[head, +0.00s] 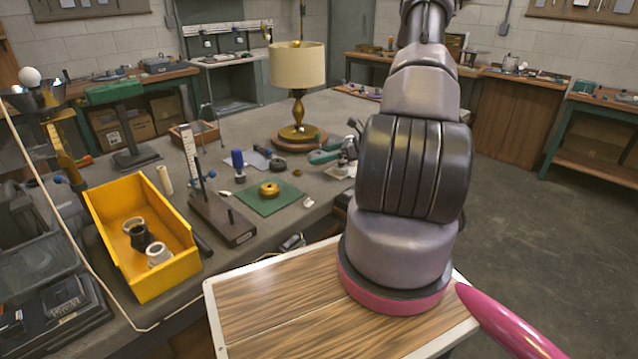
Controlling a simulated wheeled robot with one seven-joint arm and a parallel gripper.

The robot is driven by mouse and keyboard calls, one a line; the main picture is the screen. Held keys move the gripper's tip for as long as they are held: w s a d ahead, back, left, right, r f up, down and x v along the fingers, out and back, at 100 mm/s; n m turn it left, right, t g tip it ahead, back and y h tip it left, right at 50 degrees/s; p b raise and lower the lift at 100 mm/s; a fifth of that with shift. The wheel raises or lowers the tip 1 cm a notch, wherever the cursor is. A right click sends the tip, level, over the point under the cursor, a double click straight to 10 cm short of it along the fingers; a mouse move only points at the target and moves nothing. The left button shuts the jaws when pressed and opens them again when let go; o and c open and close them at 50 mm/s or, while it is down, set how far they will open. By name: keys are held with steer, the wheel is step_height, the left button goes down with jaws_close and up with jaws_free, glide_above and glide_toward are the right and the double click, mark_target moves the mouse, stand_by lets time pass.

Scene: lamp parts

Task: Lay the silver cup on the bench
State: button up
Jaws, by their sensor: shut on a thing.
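In the head view, the grey bench (218,169) runs from the lower left to the back middle. A yellow bin (165,287) on it holds a pale silver ring-shaped part (158,255), a black part (141,238) and a duller ring-shaped part (131,223). I cannot tell whether either ring is the silver cup, and no other silver cup is clearly visible. My arm rises at the right of the picture and leaves at the top edge. My gripper and anything in it are not in view.
A lamp with a cream shade (297,65) stands on the bench. A green mat (270,204) carries a brass ring (269,189). A dark stand with a rod (222,217) is beside the bin.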

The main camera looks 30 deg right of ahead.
mark_target(322, 184)
step_height(322, 184, down, 9)
steer(key=shift+r, duration=0.2)
stand_by(0.3)
steer(key=shift+f, duration=0.15)
steer(key=o, duration=1.3)
